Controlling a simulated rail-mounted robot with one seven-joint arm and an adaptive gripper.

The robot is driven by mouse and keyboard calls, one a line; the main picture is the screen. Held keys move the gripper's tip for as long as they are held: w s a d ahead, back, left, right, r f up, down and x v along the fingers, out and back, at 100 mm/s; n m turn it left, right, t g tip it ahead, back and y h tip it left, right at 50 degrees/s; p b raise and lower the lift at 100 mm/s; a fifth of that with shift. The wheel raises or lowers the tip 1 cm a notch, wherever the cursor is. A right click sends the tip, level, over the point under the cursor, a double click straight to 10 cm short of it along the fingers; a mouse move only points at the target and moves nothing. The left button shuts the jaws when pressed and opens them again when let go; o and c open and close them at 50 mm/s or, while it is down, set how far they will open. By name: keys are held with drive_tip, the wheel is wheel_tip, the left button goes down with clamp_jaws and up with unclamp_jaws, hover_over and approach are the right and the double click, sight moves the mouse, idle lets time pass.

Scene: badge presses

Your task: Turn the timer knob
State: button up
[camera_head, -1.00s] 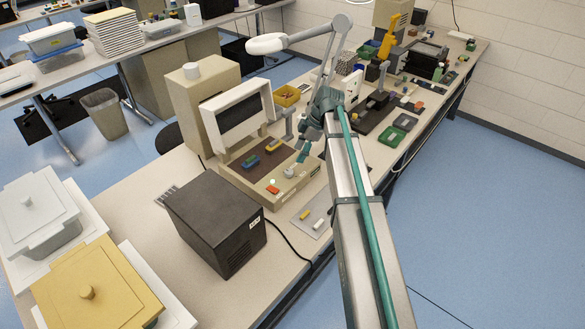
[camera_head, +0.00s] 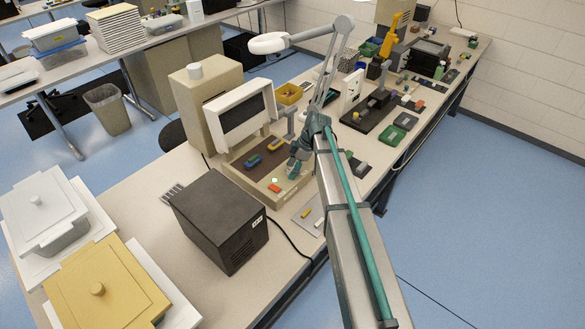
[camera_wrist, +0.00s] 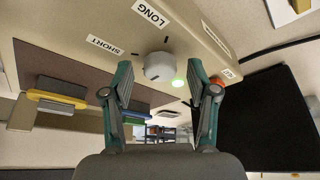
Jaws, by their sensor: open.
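The timer knob (camera_wrist: 158,66) is a round white dial on the beige front panel of the press (camera_head: 247,184). I cannot tell how far the fingertips are from the panel. In the head view the gripper (camera_head: 295,166) is at the press's front right and hides most of the knob.
An orange button (camera_head: 274,188) sits on the same panel. Blue and yellow pieces (camera_head: 253,160) lie on the press's brown bed. A black box (camera_head: 215,220) stands on the table at the front left of the press. A grey mat (camera_head: 311,215) lies in front.

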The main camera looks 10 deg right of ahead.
clamp_jaws()
